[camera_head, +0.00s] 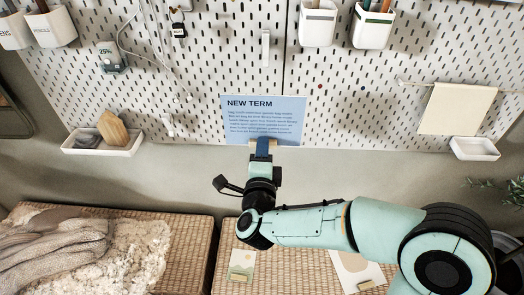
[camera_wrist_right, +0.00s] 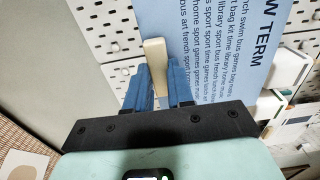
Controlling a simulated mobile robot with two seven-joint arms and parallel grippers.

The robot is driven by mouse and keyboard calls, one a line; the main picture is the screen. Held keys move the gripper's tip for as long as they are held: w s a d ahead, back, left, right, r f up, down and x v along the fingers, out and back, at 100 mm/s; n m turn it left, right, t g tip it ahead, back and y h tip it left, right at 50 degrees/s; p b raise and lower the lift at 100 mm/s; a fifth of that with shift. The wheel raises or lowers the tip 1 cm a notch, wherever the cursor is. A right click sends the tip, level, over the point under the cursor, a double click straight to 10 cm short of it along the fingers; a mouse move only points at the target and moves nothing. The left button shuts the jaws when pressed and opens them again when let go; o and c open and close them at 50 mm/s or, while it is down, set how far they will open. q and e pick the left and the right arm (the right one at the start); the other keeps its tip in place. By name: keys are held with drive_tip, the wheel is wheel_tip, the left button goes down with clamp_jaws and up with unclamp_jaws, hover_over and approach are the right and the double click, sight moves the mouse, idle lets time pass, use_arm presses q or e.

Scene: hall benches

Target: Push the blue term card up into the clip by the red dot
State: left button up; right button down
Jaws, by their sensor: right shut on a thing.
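The blue term card (camera_head: 264,105), headed NEW TERM, is upright in front of the pegboard's lower middle. It also fills the upper middle of the right wrist view (camera_wrist_right: 205,45). A cream grip block (camera_wrist_right: 154,62) is at its lower edge. My right gripper (camera_head: 263,147) is below the card, its blue fingers shut on that block. A small dark red dot (camera_head: 320,86) shows on the board, up and right of the card. A narrow white strip (camera_head: 265,48) is above the card; I cannot tell whether it is the clip. My left gripper is not in view.
White cups (camera_head: 318,24) hang above. A white tray (camera_head: 104,143) with a wooden piece is at the left, another small tray (camera_head: 474,149) and a cream cloth (camera_head: 458,108) at the right. Woven benches (camera_head: 190,245) stand below. The board between card and strip looks clear.

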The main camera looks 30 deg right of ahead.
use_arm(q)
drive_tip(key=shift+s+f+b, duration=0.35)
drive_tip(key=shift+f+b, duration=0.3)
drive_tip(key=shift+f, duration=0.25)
use_arm(e)
drive_tip(key=x, duration=1.2)
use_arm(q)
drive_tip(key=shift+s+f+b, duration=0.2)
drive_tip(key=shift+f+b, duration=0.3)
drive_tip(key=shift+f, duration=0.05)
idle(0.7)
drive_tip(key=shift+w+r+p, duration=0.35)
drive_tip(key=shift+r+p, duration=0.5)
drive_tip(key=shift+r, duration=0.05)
use_arm(e)
drive_tip(key=shift+r, duration=1.65)
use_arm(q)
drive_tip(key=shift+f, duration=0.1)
use_arm(e)
drive_tip(key=shift+a+f, duration=0.1)
drive_tip(key=shift+f, duration=0.05)
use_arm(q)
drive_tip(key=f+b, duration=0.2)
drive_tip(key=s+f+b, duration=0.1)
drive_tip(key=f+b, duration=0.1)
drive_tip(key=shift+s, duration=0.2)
use_arm(e)
wheel_tip(320, 180, down, 4)
